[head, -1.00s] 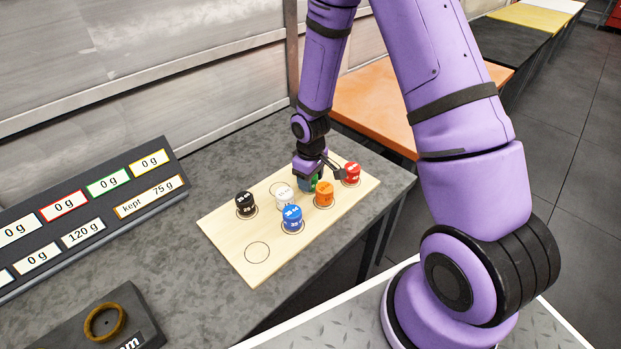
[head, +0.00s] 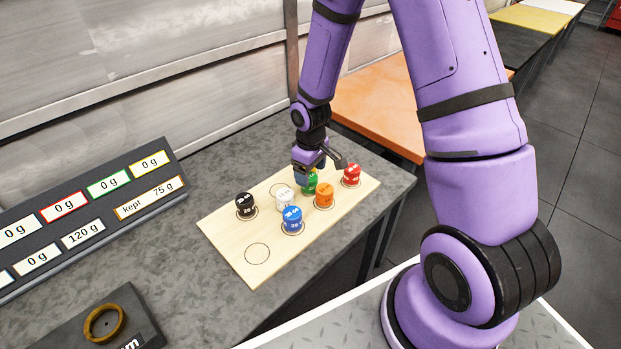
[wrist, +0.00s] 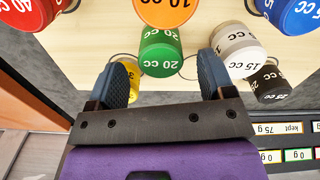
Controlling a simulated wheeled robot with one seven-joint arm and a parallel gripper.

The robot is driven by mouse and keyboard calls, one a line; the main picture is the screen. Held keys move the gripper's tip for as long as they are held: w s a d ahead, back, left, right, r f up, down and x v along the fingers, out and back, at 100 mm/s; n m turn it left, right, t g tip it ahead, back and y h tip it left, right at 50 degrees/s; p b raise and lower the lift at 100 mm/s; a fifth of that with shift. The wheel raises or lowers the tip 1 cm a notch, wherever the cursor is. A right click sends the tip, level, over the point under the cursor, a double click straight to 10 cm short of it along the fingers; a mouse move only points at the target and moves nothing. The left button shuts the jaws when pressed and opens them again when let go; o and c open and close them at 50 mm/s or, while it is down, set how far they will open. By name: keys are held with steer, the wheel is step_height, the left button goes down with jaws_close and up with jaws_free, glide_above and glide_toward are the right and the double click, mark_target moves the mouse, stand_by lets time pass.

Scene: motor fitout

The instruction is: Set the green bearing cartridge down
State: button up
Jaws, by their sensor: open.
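The green bearing cartridge (head: 311,183), marked 20 CC, stands upright on the light wooden board (head: 256,223). In the wrist view the green cartridge (wrist: 161,50) lies ahead of and between my two spread fingers (wrist: 165,82), with a gap to each finger. My gripper is open and empty, just above and behind the cartridge.
Orange (head: 324,194), red (head: 351,175), white (head: 284,198), blue (head: 292,219) and black (head: 245,205) cartridges stand close around on the board. A yellow one (wrist: 132,80) shows in the wrist view. An empty circle (head: 257,253) marks the board's near end. A display panel (head: 88,215) stands left.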

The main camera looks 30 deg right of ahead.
step_height(320, 180, up, 9)
step_height(320, 180, up, 19)
steer(key=m+t, duration=0.3)
glide_above(311, 177)
steer(key=s+d, duration=0.1)
steer(key=s, duration=0.8)
steer(key=s+r+m+t, duration=0.1)
steer(key=s+r, duration=0.3)
steer(key=s, duration=0.4)
steer(key=s+r+m+t, duration=0.1)
steer(key=s+r, duration=0.4)
steer(key=s, duration=0.3)
steer(key=shift+d+m, duration=0.2)
steer(key=shift+m, duration=0.2)
steer(key=shift+w+r, duration=0.1)
